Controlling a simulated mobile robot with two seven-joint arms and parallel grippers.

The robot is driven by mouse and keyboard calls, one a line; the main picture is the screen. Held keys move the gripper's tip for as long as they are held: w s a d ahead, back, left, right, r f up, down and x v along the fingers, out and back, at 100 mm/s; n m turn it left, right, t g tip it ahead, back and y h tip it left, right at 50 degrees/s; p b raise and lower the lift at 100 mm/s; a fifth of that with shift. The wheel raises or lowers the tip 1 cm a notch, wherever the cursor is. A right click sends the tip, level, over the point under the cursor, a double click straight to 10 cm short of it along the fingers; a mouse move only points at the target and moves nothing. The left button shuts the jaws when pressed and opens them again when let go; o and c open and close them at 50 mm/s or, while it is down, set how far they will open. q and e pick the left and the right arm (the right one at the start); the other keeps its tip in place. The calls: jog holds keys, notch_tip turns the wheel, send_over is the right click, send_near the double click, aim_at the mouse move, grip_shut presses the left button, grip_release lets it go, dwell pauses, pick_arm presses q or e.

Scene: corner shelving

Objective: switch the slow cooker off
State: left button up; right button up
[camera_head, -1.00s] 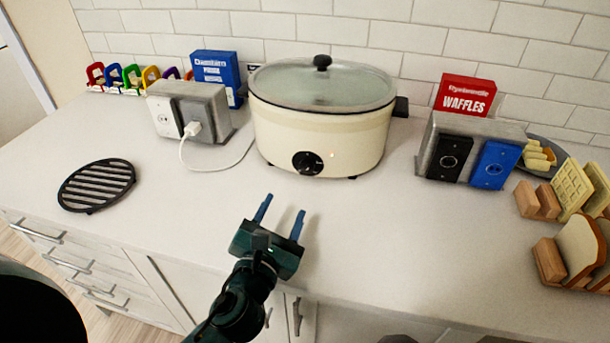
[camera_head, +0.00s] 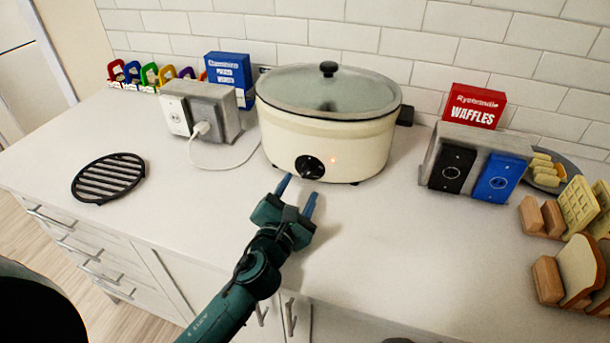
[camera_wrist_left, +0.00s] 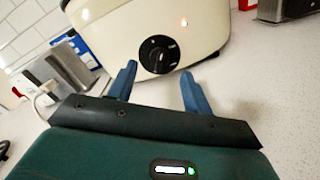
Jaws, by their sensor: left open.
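The cream slow cooker (camera_head: 345,146) stands on the white counter with its glass lid on. Its black dial (camera_head: 309,167) is on the front, and a small orange light (camera_head: 333,160) glows to the right of the dial. My left gripper (camera_head: 297,186) is open and empty, just in front of and below the dial. In the left wrist view the dial (camera_wrist_left: 158,54) shows between and beyond the two blue fingertips (camera_wrist_left: 158,80), apart from them, with the lit light (camera_wrist_left: 184,22) to its upper right. My right gripper is not in view.
A black trivet (camera_head: 108,178) lies on the counter at left. The front counter is clear.

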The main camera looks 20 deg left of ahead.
aim_at(307, 174)
pick_arm(q)
jog(key=w, duration=0.4)
jog(key=shift+w+d, duration=0.1)
jog(key=shift+w, duration=0.2)
jog(key=shift+c, duration=0.8)
jog(key=c, duration=0.8)
